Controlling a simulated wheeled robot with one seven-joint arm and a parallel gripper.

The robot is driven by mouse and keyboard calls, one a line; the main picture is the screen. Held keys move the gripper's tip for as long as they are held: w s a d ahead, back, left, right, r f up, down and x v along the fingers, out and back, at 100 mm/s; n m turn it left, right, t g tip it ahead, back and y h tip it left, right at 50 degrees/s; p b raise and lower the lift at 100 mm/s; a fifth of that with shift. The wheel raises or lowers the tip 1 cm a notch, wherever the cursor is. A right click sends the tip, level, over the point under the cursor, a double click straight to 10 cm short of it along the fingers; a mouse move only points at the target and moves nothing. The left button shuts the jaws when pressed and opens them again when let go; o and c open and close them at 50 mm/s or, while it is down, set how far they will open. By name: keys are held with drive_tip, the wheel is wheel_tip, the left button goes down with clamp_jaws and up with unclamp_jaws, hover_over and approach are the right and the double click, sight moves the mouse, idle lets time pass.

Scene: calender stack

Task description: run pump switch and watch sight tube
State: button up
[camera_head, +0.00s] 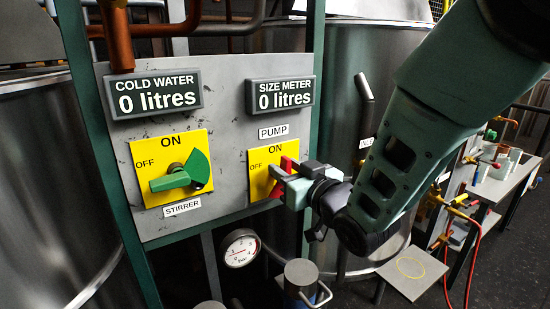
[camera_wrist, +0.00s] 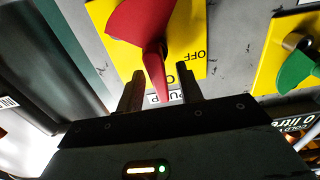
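The pump switch is a red handle (camera_head: 290,163) on a yellow ON/OFF plate (camera_head: 257,161) under the PUMP label (camera_head: 273,131). In the head view my gripper (camera_head: 279,180) is at this switch and partly hides the handle, so its setting is hard to read there. In the wrist view the red handle (camera_wrist: 142,22) has its narrow end between the two fingers of my gripper (camera_wrist: 160,88). The fingers are apart, with gaps on both sides of the handle. The size meter display (camera_head: 281,94) above reads 0 litres. I cannot make out a sight tube.
A green stirrer switch (camera_head: 172,181) is left of the pump switch on the same grey panel. A cold water display (camera_head: 154,94) reads 0 litres. A round pressure gauge (camera_head: 241,248) and a metal cylinder (camera_head: 300,274) stand below. Large steel tanks flank the panel; a bench (camera_head: 500,180) is at right.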

drive_tip(key=shift+w+a, duration=0.2)
drive_tip(key=shift+w, duration=0.1)
clamp_jaws()
